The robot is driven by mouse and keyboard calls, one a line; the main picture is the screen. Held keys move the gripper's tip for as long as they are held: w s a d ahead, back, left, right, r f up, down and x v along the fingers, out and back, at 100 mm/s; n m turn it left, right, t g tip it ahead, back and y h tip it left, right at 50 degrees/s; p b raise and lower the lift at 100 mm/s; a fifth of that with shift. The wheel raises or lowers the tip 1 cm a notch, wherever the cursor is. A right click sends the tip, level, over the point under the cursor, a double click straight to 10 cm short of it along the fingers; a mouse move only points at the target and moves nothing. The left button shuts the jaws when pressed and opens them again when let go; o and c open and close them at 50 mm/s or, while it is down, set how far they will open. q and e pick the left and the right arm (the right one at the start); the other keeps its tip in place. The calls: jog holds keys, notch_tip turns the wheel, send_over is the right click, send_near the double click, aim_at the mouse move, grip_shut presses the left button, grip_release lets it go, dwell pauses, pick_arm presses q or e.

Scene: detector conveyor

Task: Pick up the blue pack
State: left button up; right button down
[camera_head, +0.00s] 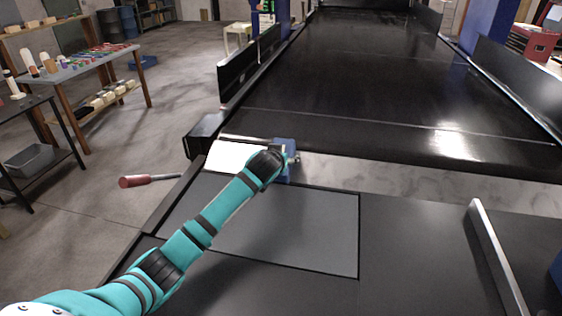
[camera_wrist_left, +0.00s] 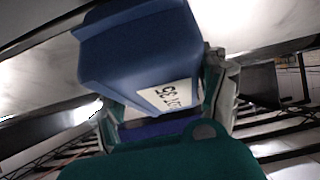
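The blue pack (camera_head: 285,148) is at the near end of the conveyor in the head view, mostly hidden behind my left wrist. In the left wrist view the blue pack (camera_wrist_left: 140,50) fills the upper middle, tilted, with a white printed label facing the camera. My left gripper (camera_head: 289,160) is at the pack; in the left wrist view its fingers (camera_wrist_left: 163,112) lie on both sides of the pack's lower end and appear closed on it. I cannot tell whether the pack touches the surface below. My right gripper is not in view.
The black conveyor belt (camera_head: 350,100) runs away from me between side rails. A grey panel (camera_head: 290,225) lies in front, with a raised metal bar (camera_head: 495,255) at right. A red-handled tool (camera_head: 140,181) is at left. A table (camera_head: 85,66) with small items stands further left.

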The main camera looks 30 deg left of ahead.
pick_arm(q)
jog(key=c, duration=1.1)
jog(key=shift+o, duration=0.2)
jog(key=shift+r, duration=0.1)
